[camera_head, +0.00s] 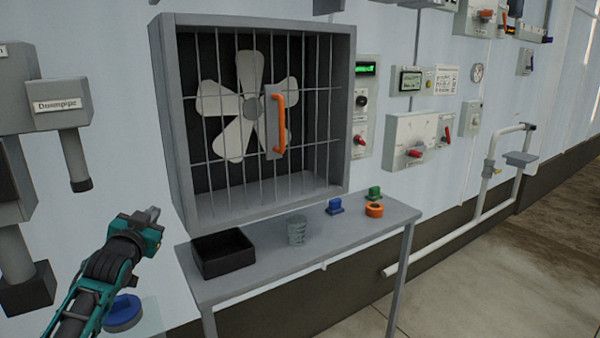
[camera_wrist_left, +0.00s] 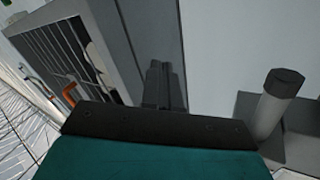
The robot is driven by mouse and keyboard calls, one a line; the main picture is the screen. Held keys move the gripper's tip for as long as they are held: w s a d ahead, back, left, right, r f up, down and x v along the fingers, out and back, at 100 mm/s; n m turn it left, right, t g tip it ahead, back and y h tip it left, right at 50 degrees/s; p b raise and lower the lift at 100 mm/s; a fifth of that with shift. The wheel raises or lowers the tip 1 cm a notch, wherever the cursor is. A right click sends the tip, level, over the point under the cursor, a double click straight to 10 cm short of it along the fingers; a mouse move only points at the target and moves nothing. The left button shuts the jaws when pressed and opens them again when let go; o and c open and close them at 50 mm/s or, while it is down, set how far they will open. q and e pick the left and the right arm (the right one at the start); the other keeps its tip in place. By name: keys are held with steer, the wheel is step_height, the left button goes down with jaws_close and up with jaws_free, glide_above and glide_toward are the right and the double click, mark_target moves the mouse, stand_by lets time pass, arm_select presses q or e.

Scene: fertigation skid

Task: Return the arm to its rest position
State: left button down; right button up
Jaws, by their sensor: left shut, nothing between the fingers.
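My left gripper (camera_head: 152,213) comes in from the lower left in the head view, raised in front of the pale wall. It is left of the caged fan box and above the level of the shelf. Its fingers are shut with nothing between them. In the left wrist view the closed fingers (camera_wrist_left: 163,86) point toward the side of the fan box. My right gripper is in neither view.
The fan box (camera_head: 345,110) has a barred front and orange handle (camera_head: 280,122). The downpipe (camera_head: 74,158) hangs at left. The shelf (camera_head: 270,268) holds a black tray (camera_head: 222,268), a grey cup (camera_head: 296,231), blue and green pieces and an orange ring (camera_head: 374,210).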

arm_select(q)
steer(key=s+d+f+g+h, duration=0.15)
steer(key=s+d+f, duration=0.25)
steer(key=s+f, duration=0.45)
steer(key=s+d+f+g+h, duration=0.1)
steer(key=s+d+f+g, duration=0.15)
steer(key=s+f, duration=0.6)
steer(key=s+d+f+g, duration=0.1)
steer(key=s+d+f, duration=0.2)
steer(key=s, duration=0.4)
steer(key=s+d+f+g, duration=0.1)
steer(key=s+d+f, duration=0.2)
steer(key=s+f, duration=0.2)
steer(key=s+d+f+n+g, duration=0.1)
steer(key=s+f, duration=0.3)
steer(key=s, duration=0.5)
steer(key=shift+d+h, duration=0.35)
steer(key=shift+d, duration=0.55)
steer(key=shift+w+f, duration=0.1)
